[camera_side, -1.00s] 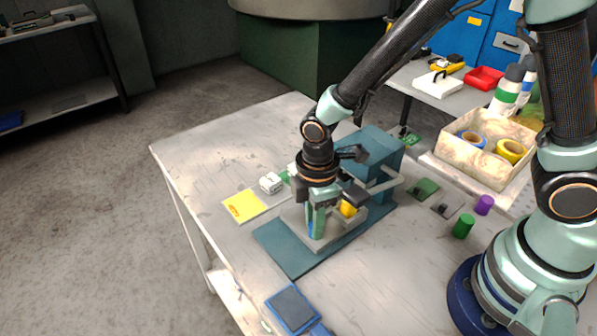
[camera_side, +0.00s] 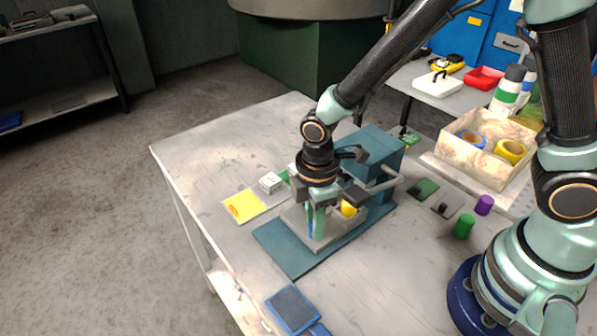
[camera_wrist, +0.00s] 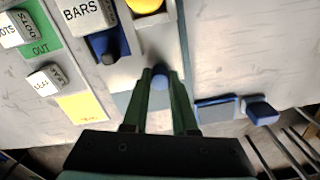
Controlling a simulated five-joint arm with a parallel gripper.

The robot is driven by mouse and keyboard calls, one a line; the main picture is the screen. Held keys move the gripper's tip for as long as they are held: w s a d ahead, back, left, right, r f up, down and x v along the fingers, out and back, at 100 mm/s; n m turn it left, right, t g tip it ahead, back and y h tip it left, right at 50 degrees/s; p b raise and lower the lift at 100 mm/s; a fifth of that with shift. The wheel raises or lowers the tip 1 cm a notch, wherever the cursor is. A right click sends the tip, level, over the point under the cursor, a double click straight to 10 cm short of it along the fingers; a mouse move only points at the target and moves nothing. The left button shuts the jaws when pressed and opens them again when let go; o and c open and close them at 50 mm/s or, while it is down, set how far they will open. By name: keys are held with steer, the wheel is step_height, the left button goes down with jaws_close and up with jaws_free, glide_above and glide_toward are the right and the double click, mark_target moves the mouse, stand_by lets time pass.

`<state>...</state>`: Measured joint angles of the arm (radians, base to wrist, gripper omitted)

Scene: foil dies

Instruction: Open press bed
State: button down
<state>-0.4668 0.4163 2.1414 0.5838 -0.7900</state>
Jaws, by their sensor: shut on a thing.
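The press (camera_side: 376,150) is a teal block on a teal base plate (camera_side: 290,258), with a pale grey bed (camera_side: 330,240) low at its front. The bed reaches out in front of the press body. A yellow knob (camera_side: 348,208) shows behind the fingers. The fingers hide part of the bed in the side view.
A yellow card (camera_side: 241,206) and white die (camera_side: 270,183) are left of the press. A blue pad (camera_side: 292,308) lies in front. Green (camera_side: 463,226) and purple (camera_side: 484,205) cylinders stand right.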

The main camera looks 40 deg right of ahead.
stand_by(0.3)
steer(key=a, duration=0.7)
steer(key=shift+a, duration=0.4)
steer(key=c, duration=0.7)
jaws_free()
step_height(320, 180, up, 12)
